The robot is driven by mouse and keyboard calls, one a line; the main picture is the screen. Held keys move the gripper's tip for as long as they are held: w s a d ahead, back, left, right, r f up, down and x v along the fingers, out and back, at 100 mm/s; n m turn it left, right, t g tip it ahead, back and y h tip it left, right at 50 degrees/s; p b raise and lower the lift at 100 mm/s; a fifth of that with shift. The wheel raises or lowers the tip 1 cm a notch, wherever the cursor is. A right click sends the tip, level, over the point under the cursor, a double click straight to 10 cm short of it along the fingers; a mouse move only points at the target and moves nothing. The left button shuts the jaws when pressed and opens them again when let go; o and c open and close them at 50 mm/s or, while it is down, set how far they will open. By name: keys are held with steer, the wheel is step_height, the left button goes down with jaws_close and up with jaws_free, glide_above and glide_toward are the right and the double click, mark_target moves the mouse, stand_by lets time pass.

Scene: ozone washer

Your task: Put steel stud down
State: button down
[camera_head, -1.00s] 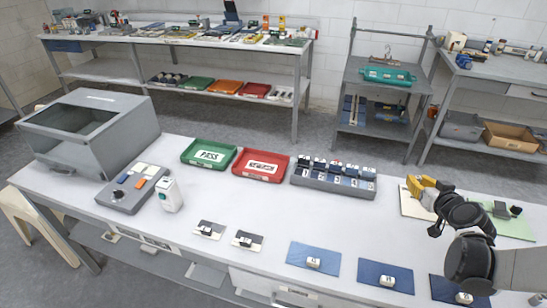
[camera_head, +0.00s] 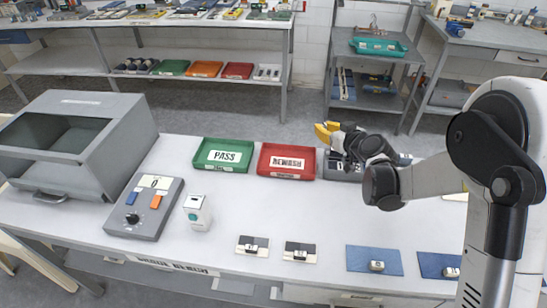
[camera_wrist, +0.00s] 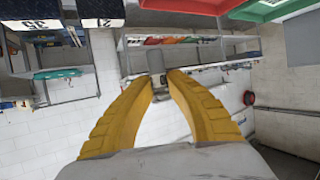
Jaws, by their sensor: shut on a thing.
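My gripper (camera_head: 325,131) has yellow fingers and is raised above the back of the white table, near the right end of the red REWASH tray (camera_head: 265,165). In the wrist view, the fingertips (camera_wrist: 163,75) are close together on a small greyish piece (camera_wrist: 157,62), taken as the steel stud. It is too small to make out its shape, and it does not show in the head view. The green PASS tray (camera_head: 208,146) is left of the red tray. A grey numbered rack (camera_head: 340,172) is partly hidden behind my gripper and arm.
A grey washer box (camera_head: 130,125), control panel (camera_head: 165,218) and white device (camera_head: 196,212) stand at left. Small pieces lie on pads (camera_head: 240,249) and blue mats (camera_head: 358,255) along the front. The table's middle is clear.

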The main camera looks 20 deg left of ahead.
steer(key=s+a+f+b, duration=0.1)
steer(key=a+f, duration=0.1)
steer(key=a, duration=0.1)
steer(key=s+a+f+b, duration=0.2)
steer(key=a, duration=0.1)
steer(key=s+a+f+b, duration=0.1)
steer(key=a+f, duration=0.1)
steer(key=a, duration=0.2)
steer(key=shift+s+f, duration=0.25)
steer(key=shift+f, duration=0.1)
step_height(320, 180, down, 4)
steer(key=b, duration=0.2)
steer(key=shift+f+b, duration=0.1)
steer(key=shift+b, duration=0.25)
steer(key=c, duration=1.5)
jaws_free()
steer(key=shift+o, duration=0.2)
